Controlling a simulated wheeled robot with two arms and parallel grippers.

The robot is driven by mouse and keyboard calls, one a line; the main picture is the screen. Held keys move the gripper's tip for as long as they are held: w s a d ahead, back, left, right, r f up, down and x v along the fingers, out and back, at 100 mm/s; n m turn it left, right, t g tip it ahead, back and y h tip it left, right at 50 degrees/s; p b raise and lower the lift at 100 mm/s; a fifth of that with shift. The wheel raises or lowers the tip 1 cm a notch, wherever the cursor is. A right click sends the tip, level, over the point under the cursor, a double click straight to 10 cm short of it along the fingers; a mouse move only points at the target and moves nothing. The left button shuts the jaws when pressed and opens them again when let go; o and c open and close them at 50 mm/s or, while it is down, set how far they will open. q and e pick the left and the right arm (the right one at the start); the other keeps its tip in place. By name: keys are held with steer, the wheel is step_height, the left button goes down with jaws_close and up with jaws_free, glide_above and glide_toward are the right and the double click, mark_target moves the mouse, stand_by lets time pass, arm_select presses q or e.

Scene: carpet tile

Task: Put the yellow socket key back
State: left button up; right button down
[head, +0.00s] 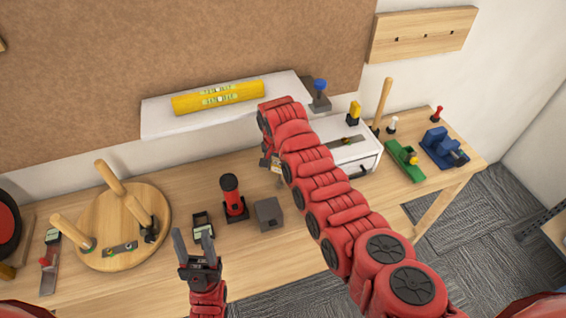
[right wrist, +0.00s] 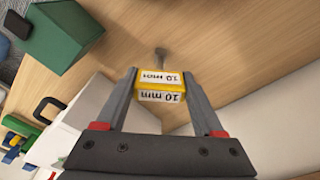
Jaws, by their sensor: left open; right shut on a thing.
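The yellow socket key (right wrist: 162,86) has a yellow block handle with white labels reading 10 mm and a grey shaft. My right gripper (right wrist: 160,78) is shut on its handle and the shaft points away over the wooden tabletop. In the head view the key (head: 277,167) is small and partly hidden by my right arm, above the bench behind the grey block. My left gripper (head: 193,238) is open and empty at the bench's front edge.
A grey block (head: 268,213) and a red-handled tool (head: 232,193) in a dark base stand near the front. A blue-handled tool (head: 319,90) and a yellow-handled tool (head: 354,112) are farther back. A white drawer box (head: 362,155) stands right, a round stool (head: 90,215) left.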

steer(key=shift+w+d+f, duration=0.1)
steer(key=shift+w+d, duration=0.05)
steer(key=shift+d, duration=0.1)
steer(key=shift+s+a+b, duration=0.35)
steer(key=shift+a, duration=0.1)
steer(key=shift+c, duration=1.8)
jaws_free()
steer(key=o, duration=0.4)
steer(key=shift+w+d+f, duration=0.15)
steer(key=shift+w+d, duration=0.05)
steer(key=shift+d, duration=0.05)
steer(key=shift+c, duration=0.2)
steer(key=shift+s+a, duration=0.1)
